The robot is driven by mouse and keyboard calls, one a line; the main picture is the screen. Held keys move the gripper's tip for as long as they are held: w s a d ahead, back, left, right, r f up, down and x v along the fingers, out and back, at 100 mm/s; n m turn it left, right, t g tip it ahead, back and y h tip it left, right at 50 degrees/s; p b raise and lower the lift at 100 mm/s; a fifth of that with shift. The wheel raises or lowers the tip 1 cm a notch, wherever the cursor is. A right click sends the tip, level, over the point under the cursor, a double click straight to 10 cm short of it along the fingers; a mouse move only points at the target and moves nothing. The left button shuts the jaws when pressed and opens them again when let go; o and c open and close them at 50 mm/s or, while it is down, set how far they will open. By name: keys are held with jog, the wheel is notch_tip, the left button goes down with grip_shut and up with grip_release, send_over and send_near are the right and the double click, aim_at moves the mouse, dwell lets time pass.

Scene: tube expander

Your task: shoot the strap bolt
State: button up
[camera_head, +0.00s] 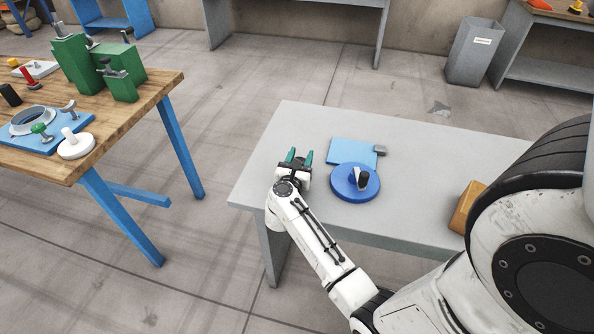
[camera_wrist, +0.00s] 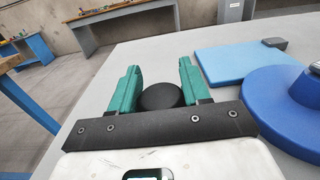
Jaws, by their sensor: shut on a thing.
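My gripper (camera_head: 299,156) is low over the left part of the grey table, left of the blue pieces. What lies under the knob is hidden by the gripper. A light blue plate (camera_head: 352,151) lies to the right, with a small grey block (camera_head: 380,150) at its right end. A darker blue disc (camera_head: 342,190) with a black and white upright piece (camera_head: 363,180) sits in front of the plate. I cannot tell which part is the strap bolt.
The grey table (camera_head: 300,125) is bare behind and left of my gripper. A tan block (camera_head: 467,206) lies at its right. A wooden workbench (camera_head: 150,85) with green fixtures (camera_head: 120,78) stands at the left across a gap. A grey bin (camera_head: 472,55) stands behind.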

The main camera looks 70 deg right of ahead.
jog(key=o, duration=1)
jog(key=shift+d, duration=0.1)
jog(key=shift+s+a+p, duration=0.15)
jog(key=shift+a+p, duration=0.05)
jog(key=shift+a, duration=1.55)
jog(key=shift+s+a+p, duration=0.1)
jog(key=shift+a+p, duration=0.05)
jog(key=shift+a, duration=1.6)
